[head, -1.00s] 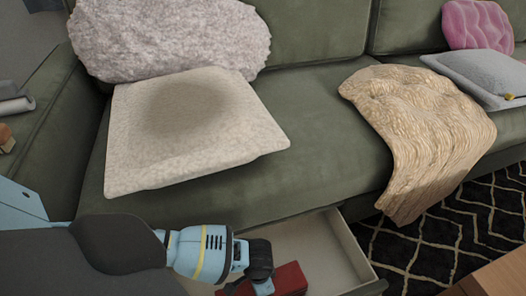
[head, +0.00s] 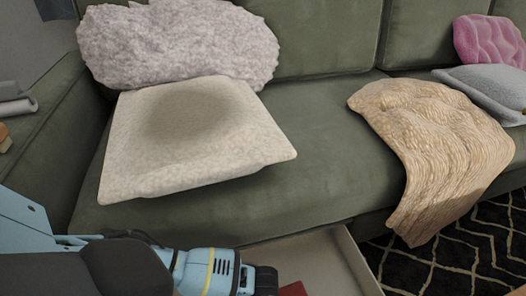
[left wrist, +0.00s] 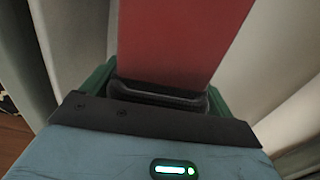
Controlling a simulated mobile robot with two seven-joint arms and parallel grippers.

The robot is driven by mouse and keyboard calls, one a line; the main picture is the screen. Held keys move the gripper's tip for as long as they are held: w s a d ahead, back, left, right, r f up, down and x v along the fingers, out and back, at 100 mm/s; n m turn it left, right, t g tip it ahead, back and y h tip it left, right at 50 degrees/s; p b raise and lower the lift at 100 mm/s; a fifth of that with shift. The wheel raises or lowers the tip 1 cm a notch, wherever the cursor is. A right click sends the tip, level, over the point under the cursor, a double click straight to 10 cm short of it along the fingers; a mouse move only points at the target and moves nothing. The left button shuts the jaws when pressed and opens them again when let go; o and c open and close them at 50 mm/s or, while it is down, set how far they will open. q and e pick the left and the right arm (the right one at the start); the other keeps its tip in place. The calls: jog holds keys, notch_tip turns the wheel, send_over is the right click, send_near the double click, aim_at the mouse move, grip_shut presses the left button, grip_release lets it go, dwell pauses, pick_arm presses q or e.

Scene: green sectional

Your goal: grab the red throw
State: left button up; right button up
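The red throw (head: 293,289) lies in the open drawer under the sofa, and only a small part of it shows at the bottom edge of the head view. In the left wrist view the red throw (left wrist: 180,40) looks like a flat, block-like red piece right in front of my gripper. My left gripper (left wrist: 160,92) is at it, with green finger parts on both sides of the red. The fingertips are hidden, so I cannot tell whether they are closed on it. My right gripper is in neither view.
The pale drawer (head: 345,255) stands open below the green sofa (head: 310,130). A cream cushion (head: 190,135), a fluffy pillow (head: 180,40), a tan throw (head: 440,140), a grey cushion (head: 490,85) and a pink cushion (head: 488,40) lie on the seat. A black patterned rug (head: 450,250) covers the floor at right.

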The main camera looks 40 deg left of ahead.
pick_arm(q)
jog(key=c, duration=0.6)
jog(key=shift+c, duration=0.2)
jog(key=shift+r+p, duration=0.35)
jog(key=shift+r, duration=0.15)
notch_tip(320, 180, up, 8)
jog(key=p, duration=0.4)
jog(key=shift+p, duration=0.3)
jog(key=shift+r, duration=0.5)
